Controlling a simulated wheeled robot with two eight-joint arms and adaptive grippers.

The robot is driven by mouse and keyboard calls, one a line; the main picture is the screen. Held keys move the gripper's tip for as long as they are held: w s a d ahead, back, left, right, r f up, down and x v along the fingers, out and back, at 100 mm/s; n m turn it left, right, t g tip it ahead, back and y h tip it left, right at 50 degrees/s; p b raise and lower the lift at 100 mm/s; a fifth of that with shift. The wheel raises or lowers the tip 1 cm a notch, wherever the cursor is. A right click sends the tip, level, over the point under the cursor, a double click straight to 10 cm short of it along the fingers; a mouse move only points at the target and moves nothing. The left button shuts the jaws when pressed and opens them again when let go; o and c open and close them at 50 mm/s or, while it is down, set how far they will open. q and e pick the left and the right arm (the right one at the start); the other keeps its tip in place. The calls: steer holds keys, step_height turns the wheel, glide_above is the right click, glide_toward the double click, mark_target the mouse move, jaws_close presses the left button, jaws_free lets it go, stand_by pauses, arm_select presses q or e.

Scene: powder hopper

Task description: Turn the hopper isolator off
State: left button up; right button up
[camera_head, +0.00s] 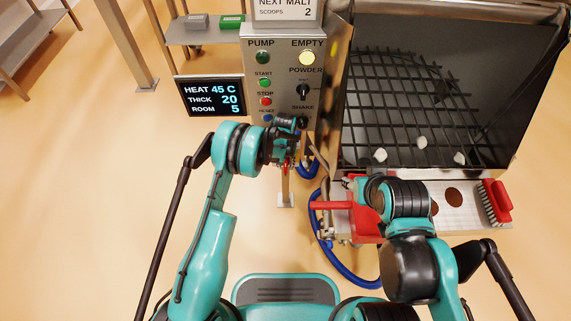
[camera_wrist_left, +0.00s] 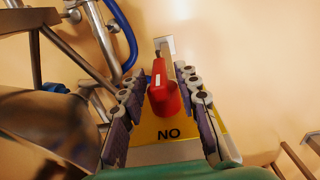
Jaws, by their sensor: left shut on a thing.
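The hopper isolator's red handle (camera_wrist_left: 163,92) stands on a yellow plate (camera_wrist_left: 190,128) in the left wrist view. The plate's lettering reads "NO" in this picture, probably "ON" upside down. My left gripper (camera_head: 288,152) is at the lower part of the control panel and mostly hides the isolator in the head view. In the left wrist view my left gripper (camera_wrist_left: 161,100) has its fingers on both sides of the red handle and is shut on it. My right gripper (camera_head: 350,184) is by the hopper's lower left corner; its fingers are too small to judge.
The control panel (camera_head: 279,80) has buttons and a lit "EMPTY" lamp. The hopper (camera_head: 346,100) with its dark grid stands to the right. Below it are a red-handled object (camera_head: 330,205), a blue hose (camera_head: 345,272) and a red brush (camera_head: 497,201). A display (camera_head: 210,97) hangs left.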

arm_select(q)
steer(key=shift+a+h, duration=0.1)
steer(key=shift+h, duration=0.2)
steer(key=h, duration=0.2)
steer(key=shift+a+h, duration=0.2)
steer(key=shift+h, duration=0.1)
steer(key=shift+a+f+h, duration=0.1)
steer(key=shift+h, duration=1.7)
steer(key=o, duration=0.8)
steer(key=v, duration=1.2)
steer(key=shift+a+f, duration=0.1)
